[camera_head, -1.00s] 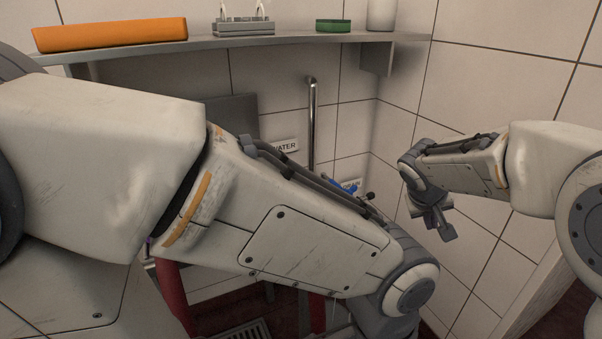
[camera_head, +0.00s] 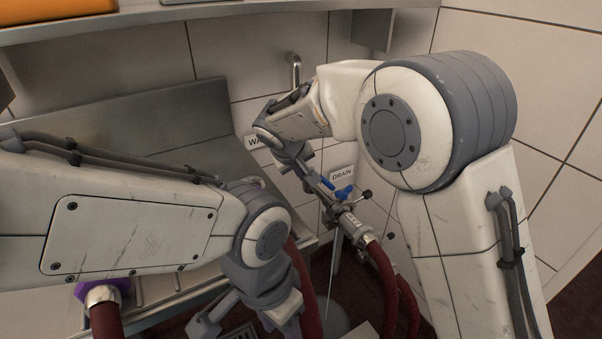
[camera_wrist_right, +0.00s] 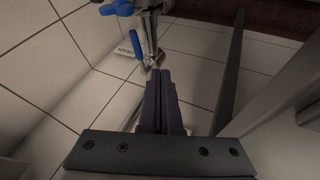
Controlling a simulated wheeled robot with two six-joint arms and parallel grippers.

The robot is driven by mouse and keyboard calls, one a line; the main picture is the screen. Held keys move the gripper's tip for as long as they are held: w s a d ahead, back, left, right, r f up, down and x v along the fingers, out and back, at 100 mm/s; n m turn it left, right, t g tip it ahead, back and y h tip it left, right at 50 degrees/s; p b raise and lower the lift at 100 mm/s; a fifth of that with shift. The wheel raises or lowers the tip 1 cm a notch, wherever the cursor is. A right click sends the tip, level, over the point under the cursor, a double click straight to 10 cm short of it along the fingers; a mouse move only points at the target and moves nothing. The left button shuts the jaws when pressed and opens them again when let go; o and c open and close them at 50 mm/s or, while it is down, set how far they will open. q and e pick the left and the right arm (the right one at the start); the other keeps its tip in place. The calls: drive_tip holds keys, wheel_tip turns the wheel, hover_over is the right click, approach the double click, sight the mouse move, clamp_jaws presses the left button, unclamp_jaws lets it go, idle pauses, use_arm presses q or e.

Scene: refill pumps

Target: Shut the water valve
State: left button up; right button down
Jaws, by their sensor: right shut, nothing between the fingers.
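Blue valve handles (camera_head: 343,193) sit on metal pipework in the middle of the head view, near the DRAIN label (camera_head: 342,177). The WATER label (camera_head: 253,142) is mostly hidden by my right wrist. I cannot tell which handle is the water valve. My right gripper (camera_head: 308,172) is beside the pipework, shut and empty. In the right wrist view its closed fingers (camera_wrist_right: 161,78) point at the metal pipe end, just below a blue handle (camera_wrist_right: 138,46); contact is unclear. Another blue handle (camera_wrist_right: 115,8) is at the top edge. My left gripper (camera_head: 248,316) is low; its fingertips are unclear.
A dark red hose (camera_head: 378,258) runs down from the pipework, and another (camera_head: 105,318) hangs at lower left with a purple collar. A shelf (camera_head: 230,18) with an orange item (camera_head: 60,12) crosses the top. A tiled wall stands behind and right.

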drive_tip(key=w+d+f+b, duration=0.1)
drive_tip(key=w+d+f, duration=0.3)
drive_tip(key=w+f, duration=0.2)
drive_tip(key=shift+w+d+f, duration=0.15)
drive_tip(key=shift+w+f, duration=0.1)
drive_tip(key=shift+f, duration=0.5)
